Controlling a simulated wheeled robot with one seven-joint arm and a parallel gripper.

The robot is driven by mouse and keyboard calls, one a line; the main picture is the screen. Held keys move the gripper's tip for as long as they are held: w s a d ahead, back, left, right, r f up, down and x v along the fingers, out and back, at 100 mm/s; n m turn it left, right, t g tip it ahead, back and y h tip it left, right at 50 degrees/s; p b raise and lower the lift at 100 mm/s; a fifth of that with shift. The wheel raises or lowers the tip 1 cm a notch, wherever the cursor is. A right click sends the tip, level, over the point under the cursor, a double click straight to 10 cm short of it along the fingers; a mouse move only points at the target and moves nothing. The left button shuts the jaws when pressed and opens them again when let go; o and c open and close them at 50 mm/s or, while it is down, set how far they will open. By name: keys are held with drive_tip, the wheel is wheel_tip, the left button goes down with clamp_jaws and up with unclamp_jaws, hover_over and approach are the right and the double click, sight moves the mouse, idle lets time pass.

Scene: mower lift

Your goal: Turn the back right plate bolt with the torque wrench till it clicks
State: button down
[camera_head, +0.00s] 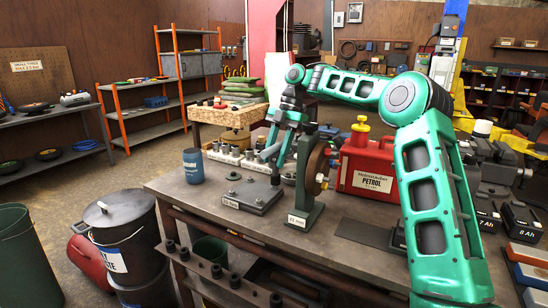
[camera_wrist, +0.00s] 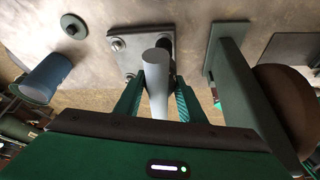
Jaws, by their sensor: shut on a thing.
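The torque wrench (camera_head: 270,152) has a grey tubular handle, which also shows in the wrist view (camera_wrist: 157,85). My gripper (camera_head: 280,143) is shut on this handle above the bench. In the wrist view its two green fingers (camera_wrist: 157,98) stand on either side of the handle. A dark shaft runs down from the wrench to the right rear corner of the flat grey plate (camera_head: 250,197). The bolt at that corner is hidden under the wrench, so I cannot tell how fully it is seated. Other bolt heads show on the plate (camera_wrist: 124,32), one at a corner (camera_wrist: 117,44).
A green stand (camera_head: 306,185) with a brown wheel rises close right of the wrench. A red petrol can (camera_head: 366,168) stands behind it. A blue cup (camera_head: 193,166) stands left of the plate, and a row of sockets (camera_head: 235,154) lies behind. The bench front-left is clear.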

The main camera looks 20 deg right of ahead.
drive_tip(key=shift+f, duration=0.55)
idle(0.6)
drive_tip(key=shift+w+m+t, duration=0.1)
drive_tip(key=shift+m+t, duration=0.5)
drive_tip(key=shift+m, duration=0.8)
drive_tip(key=shift+w+m+t+y, duration=0.1)
drive_tip(key=shift+m+t+y, duration=0.35)
drive_tip(key=shift+m, duration=0.95)
